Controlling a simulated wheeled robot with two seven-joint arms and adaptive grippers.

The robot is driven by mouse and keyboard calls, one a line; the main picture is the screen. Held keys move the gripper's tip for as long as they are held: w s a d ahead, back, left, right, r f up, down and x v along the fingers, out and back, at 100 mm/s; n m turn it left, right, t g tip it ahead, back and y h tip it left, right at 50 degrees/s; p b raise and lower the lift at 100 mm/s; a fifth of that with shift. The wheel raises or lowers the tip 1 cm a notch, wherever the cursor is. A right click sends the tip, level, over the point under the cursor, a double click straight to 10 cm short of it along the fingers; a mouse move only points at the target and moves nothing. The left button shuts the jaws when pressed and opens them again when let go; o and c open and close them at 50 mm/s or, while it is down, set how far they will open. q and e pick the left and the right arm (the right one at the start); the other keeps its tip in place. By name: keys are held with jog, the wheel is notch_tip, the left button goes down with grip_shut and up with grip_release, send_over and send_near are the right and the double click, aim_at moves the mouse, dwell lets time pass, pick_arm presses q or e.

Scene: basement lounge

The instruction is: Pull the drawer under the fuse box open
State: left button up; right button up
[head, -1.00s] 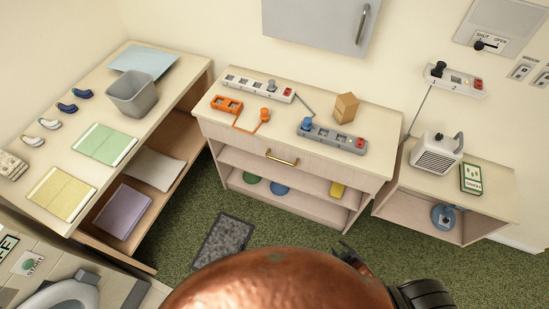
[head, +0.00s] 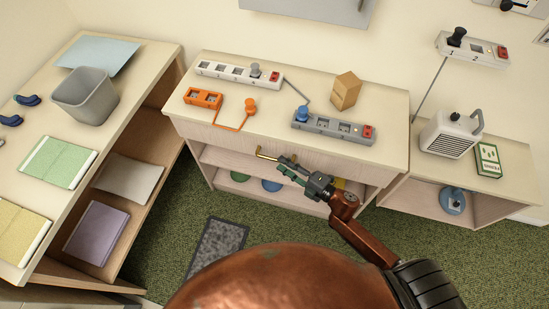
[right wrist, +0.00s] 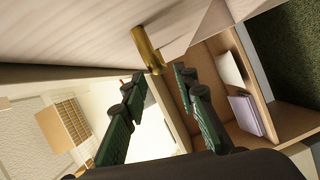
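The drawer (head: 215,140) is the pale wood front beneath the top of the middle cabinet, and it looks shut. Its brass bar handle (head: 263,154) shows beside my right gripper (head: 283,166), which hides part of it. The grey fuse box (head: 315,8) hangs on the wall above, cut off by the picture's top. In the right wrist view my right gripper (right wrist: 160,77) has its two green and black fingers apart. The brass handle (right wrist: 147,48) lies just ahead of the gap between the fingertips, with no clear grip on it. My left gripper is out of view.
Power strips (head: 335,128), an orange socket block (head: 203,98) and a cardboard box (head: 345,91) stand on the cabinet top. An open shelf lies below the drawer. A side table (head: 140,110) stands left, a heater (head: 451,134) right.

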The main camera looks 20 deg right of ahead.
aim_at(275, 159)
jog(key=x, duration=0.5)
jog(key=shift+f+b, duration=0.15)
jog(key=shift+b, duration=0.15)
jog(key=shift+c, duration=0.5)
grip_shut()
